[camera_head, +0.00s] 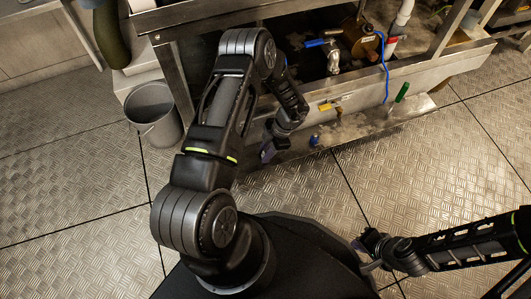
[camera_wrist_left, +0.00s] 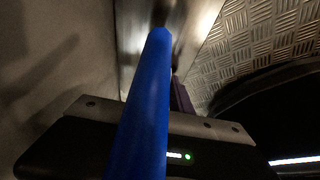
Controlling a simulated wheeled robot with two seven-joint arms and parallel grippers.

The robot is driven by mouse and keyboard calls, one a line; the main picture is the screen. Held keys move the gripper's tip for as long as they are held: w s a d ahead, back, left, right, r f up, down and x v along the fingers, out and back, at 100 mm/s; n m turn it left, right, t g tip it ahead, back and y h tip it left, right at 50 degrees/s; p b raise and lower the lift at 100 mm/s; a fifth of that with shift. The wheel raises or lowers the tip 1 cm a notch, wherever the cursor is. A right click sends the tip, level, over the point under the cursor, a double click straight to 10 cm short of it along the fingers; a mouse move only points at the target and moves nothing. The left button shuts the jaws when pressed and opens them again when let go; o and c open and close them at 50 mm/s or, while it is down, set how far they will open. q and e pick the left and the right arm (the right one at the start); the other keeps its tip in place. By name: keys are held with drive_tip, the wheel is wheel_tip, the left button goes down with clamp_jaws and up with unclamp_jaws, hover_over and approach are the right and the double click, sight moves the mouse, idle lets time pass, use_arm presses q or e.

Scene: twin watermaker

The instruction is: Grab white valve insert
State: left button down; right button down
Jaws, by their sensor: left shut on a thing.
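My left gripper (camera_head: 268,151) is low in front of the metal unit in the head view, its fingers pointing down. In the left wrist view a blue rod (camera_wrist_left: 147,105) runs up from the bottom edge to the purple-grey finger (camera_wrist_left: 181,97), and the gripper is shut on it.
A grey bucket (camera_head: 153,112) stands left. The right floor is clear.

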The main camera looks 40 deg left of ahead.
sight(265, 150)
use_arm(q)
wheel_tip(265, 150, up, 10)
drive_tip(key=p, duration=0.4)
idle(0.5)
